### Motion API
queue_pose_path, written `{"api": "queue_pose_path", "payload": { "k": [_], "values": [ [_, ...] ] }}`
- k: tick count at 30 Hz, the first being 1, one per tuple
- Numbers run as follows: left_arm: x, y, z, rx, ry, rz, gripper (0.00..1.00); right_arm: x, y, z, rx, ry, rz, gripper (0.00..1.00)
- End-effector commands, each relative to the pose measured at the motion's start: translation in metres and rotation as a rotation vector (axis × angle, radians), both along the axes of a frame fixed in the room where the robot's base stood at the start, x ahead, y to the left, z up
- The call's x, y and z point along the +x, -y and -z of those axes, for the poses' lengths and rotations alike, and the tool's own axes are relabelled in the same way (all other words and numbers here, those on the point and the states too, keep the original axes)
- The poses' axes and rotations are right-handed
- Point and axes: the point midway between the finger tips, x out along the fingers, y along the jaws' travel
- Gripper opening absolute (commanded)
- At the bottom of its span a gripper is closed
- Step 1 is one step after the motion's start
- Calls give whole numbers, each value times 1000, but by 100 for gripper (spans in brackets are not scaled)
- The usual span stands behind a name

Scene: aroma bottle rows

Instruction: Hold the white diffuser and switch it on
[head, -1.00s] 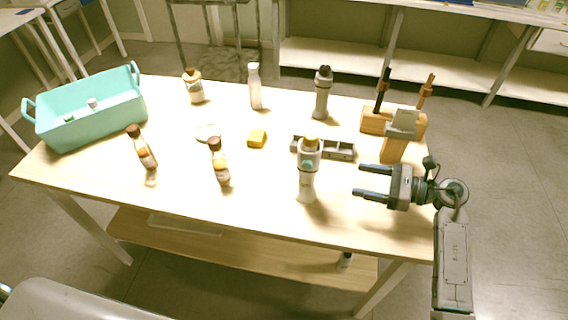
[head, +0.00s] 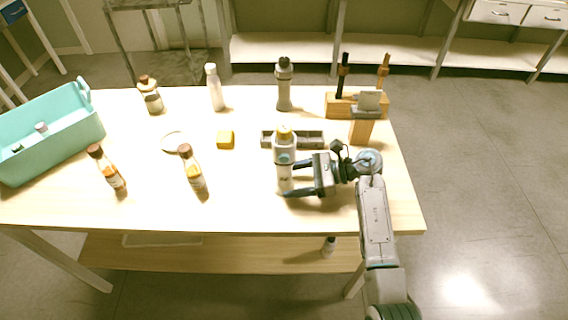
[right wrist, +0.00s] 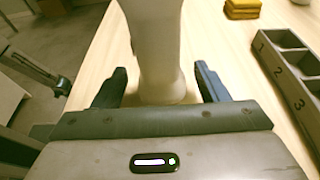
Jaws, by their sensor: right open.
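The white diffuser (head: 284,172) stands upright near the front right of the table, with a yellowish top and a small bluish spot below it. My right gripper (head: 292,180) reaches in from the right at the height of its body. In the right wrist view the pale diffuser body (right wrist: 155,40) stands between the two dark fingers of my right gripper (right wrist: 160,76), with a gap on each side. The jaws are open. The diffuser's top is cut off in that view. My left gripper is not in view.
A grey numbered tray (head: 310,139) lies just behind the diffuser, and a yellow block (head: 226,140) is to its left. A brown-capped bottle (head: 193,172) stands left of the diffuser. A wooden holder (head: 342,106) is at the back right, a teal crate (head: 60,140) at the far left.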

Motion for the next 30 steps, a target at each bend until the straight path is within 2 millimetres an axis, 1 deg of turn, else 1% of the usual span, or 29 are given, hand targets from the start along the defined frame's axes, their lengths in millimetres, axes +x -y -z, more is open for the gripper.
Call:
{"api": "queue_pose_path", "payload": {
  "k": [1,6,15,16,18,21,23,26,30],
  "values": [
    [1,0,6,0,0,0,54,0,-5,4,2,1,0,67],
    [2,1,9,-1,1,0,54,0,-13,4,1,1,0,67],
    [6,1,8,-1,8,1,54,0,-15,3,0,1,0,67],
    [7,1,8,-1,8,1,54,0,-15,3,0,1,0,65],
    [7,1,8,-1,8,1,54,0,-15,3,0,1,0,52],
    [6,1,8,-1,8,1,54,0,-15,3,0,1,1,34],
    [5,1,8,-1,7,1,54,0,-15,4,0,1,1,34],
    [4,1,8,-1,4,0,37,0,-15,4,0,0,0,34],
    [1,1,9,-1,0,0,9,0,-14,4,0,0,0,34]
  ]
}}
